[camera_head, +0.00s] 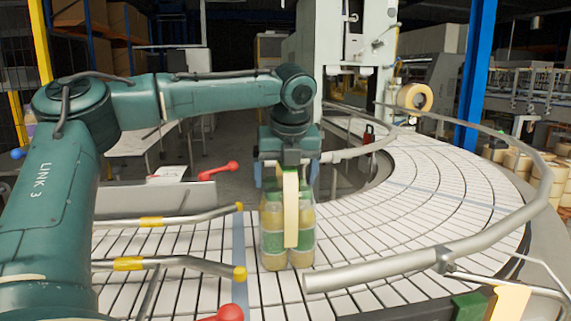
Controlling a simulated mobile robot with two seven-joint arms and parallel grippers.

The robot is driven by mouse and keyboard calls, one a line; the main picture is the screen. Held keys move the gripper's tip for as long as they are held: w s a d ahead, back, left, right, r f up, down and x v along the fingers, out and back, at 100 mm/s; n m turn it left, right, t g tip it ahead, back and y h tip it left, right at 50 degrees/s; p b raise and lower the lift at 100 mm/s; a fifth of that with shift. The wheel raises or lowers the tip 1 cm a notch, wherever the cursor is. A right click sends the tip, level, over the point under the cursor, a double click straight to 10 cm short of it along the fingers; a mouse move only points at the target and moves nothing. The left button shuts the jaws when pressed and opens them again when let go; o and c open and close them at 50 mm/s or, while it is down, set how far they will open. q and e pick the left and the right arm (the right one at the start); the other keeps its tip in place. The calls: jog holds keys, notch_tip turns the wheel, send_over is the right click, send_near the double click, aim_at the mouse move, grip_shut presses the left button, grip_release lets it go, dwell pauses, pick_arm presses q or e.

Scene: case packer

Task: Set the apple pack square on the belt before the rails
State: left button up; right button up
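The apple pack (273,243) is a group of clear bottles with yellow-green juice and green labels. It is upright at the belt (356,236), just right of the grey cross strip; whether its base touches the belt is hard to tell. My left gripper (291,210) comes down from above, with one tan finger across the front of the pack. It looks shut on the pack; its other finger is hidden behind. The rails (190,261) with yellow-banded ends lie left of the pack. At the bottom right corner, a green block and tan pad look like part of my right gripper (500,303), mostly cut off.
A curved grey guard rail (430,255) runs along the belt's outer edge, its near end right of the pack. Red-knobbed levers (220,171) stand beside the rails. The curved belt to the right is clear. A blue post (474,75) stands behind.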

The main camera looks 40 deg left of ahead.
pick_arm(q)
jog(key=shift+r, duration=0.15)
jog(key=o, duration=1.8)
jog(key=v, duration=1.2)
jog(key=shift+d, duration=0.15)
